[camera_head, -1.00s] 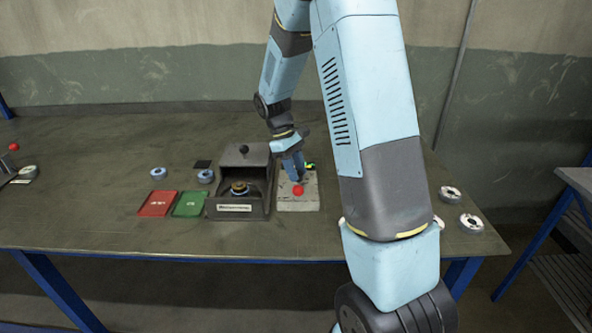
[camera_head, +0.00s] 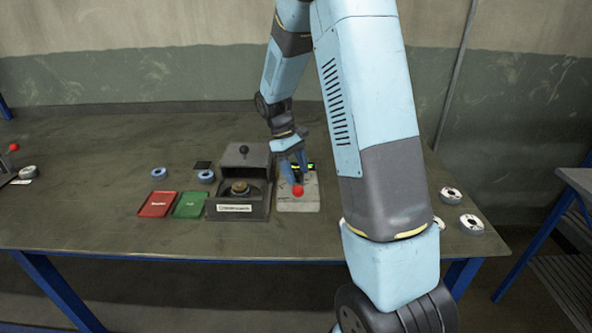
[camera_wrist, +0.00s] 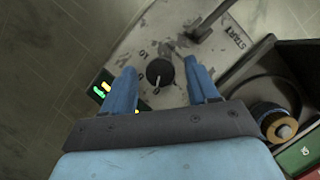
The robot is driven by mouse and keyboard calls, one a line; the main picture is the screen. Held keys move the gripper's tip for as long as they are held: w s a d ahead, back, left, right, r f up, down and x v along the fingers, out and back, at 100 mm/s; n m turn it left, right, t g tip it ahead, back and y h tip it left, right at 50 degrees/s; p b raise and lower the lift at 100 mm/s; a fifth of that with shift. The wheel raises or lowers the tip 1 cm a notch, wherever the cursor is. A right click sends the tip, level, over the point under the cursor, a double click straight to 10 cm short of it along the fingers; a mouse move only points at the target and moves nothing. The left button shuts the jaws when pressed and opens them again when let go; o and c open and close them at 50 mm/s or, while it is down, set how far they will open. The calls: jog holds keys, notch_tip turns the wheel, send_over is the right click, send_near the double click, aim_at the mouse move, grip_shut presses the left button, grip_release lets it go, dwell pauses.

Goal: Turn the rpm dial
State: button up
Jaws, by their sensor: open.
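The rpm dial (camera_wrist: 159,73) is a small round black knob with a pale pointer mark, set on a worn grey panel with printed numbers. In the wrist view it sits between the two blue fingers of my gripper (camera_wrist: 160,66), which is open with a gap on both sides of the knob. In the head view my gripper (camera_head: 294,178) points down over the grey control panel (camera_head: 298,206), and its fingers hide the dial. A lit green and yellow display (camera_wrist: 101,92) is beside the left finger. I cannot tell the fingertips' exact height over the panel.
A red ball-topped lever (camera_head: 298,191) stands on the panel close to my fingers; "START" is printed near it. A dark housing (camera_head: 238,209) with a spindle adjoins the panel on the left. Red (camera_head: 157,204) and green (camera_head: 189,205) trays lie further left. Flap discs (camera_head: 471,224) lie at right.

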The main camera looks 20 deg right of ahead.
jog(key=v, duration=1.3)
jog(key=shift+r, duration=0.35)
jog(key=shift+w, duration=0.15)
jog(key=s+r+m+t+y, duration=0.1)
jog(key=s+r+m+t, duration=0.25)
jog(key=s+r, duration=0.75)
jog(key=s+m+t+y, duration=0.1)
jog(key=s+m+t, duration=0.2)
jog(key=s, duration=1.6)
jog(key=t, duration=0.3)
jog(key=shift+s+a+f, duration=0.15)
jog(key=shift+a+f, duration=0.05)
jog(key=shift+f, duration=0.2)
